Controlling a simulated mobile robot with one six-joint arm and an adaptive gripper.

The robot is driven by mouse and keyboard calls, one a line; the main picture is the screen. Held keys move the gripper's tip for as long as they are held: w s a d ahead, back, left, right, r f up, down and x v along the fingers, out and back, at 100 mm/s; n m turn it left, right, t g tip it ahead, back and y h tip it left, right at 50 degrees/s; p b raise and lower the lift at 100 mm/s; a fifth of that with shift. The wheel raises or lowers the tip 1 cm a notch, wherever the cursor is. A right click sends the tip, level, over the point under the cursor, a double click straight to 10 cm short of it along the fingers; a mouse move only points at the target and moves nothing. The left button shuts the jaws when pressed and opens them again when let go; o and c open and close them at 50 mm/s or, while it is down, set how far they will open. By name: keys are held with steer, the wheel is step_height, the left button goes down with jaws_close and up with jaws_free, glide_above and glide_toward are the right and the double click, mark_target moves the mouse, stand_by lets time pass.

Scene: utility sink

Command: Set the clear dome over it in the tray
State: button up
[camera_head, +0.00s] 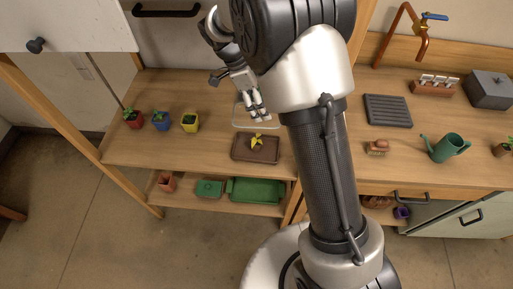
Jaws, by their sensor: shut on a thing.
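A brown tray (237,155) lies near the front edge of the wooden bench, left of my arm. A small yellow plant (257,141) sits in it. The clear dome (240,124) shows as a faint see-through outline just behind the tray. My gripper (257,113) points down and is shut on the dome near its top; the fingers hide part of it. I cannot tell whether the dome's rim touches the bench or hangs above it.
Red (132,119), blue (160,121) and yellow (190,122) pots stand left on the bench. A grey ribbed mat (388,111), a brush (378,147) and a green watering can (447,148) lie right. Green trays (256,191) are on the shelf below.

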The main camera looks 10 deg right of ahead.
mark_target(261, 139)
step_height(261, 139, down, 20)
steer(key=b, duration=0.5)
steer(key=shift+w, duration=0.1)
steer(key=o, duration=0.7)
steer(key=shift+f, duration=0.15)
steer(key=o, duration=0.4)
